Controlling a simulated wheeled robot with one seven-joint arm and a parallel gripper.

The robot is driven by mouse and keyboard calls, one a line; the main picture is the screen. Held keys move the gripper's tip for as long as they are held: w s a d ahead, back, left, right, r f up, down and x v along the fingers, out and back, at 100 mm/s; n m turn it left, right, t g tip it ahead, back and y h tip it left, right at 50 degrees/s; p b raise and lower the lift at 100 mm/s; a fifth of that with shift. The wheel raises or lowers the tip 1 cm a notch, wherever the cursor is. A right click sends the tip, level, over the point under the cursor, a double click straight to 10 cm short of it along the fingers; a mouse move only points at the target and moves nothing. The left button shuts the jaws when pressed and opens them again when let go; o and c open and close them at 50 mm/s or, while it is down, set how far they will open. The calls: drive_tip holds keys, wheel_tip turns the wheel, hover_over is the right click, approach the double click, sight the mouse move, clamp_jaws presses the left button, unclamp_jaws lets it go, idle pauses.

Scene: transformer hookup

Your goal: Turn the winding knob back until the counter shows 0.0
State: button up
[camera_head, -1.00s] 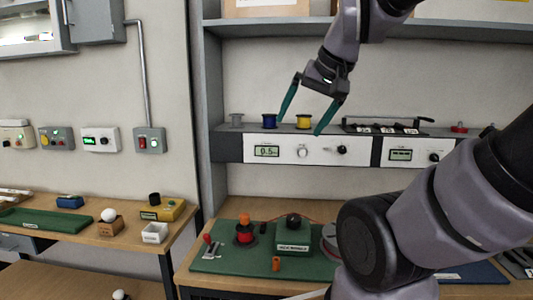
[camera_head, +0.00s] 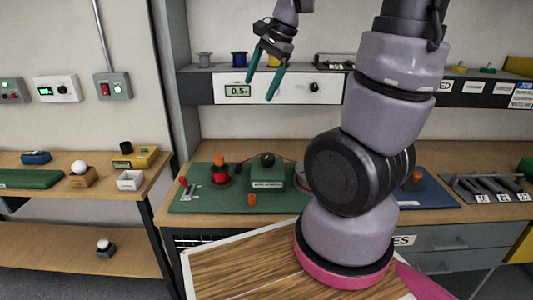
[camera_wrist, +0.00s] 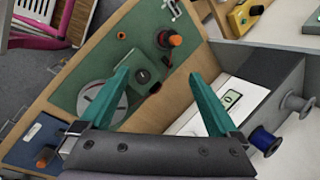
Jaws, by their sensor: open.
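The counter (camera_head: 237,91) is a small green display on the white front panel (camera_head: 290,91) of the shelf, and it reads about 0.5. The pale knob beside the counter is hidden behind my fingers. A green box with a black knob on top (camera_head: 267,172) stands on the green mat below. My gripper (camera_head: 259,91) is open and empty, its teal fingers in front of the panel. In the wrist view my gripper (camera_wrist: 160,72) shows nothing between its fingertips.
A grey spool (camera_head: 204,60) and a blue spool (camera_head: 239,59) stand on the shelf above the panel. The green mat (camera_head: 190,203) holds a red-and-orange spool (camera_head: 219,172). A side table (camera_head: 60,197) stands at left. My arm hides part of the right side.

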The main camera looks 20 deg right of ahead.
drive_tip(key=w+d+f+m+g, duration=0.2)
drive_tip(key=w+f+m, duration=0.3)
drive_tip(key=f, duration=0.3)
drive_tip(key=m+g+h, duration=0.1)
drive_tip(key=m+h, duration=0.2)
drive_tip(key=m, duration=0.3)
hover_over(268, 156)
wheel_tip(268, 156, down, 9)
wheel_tip(268, 156, down, 10)
drive_tip(key=shift+w+f, duration=0.1)
drive_tip(key=c, duration=1.4)
drive_tip(key=shift+o, duration=0.2)
drive_tip(key=shift+n, duration=0.3)
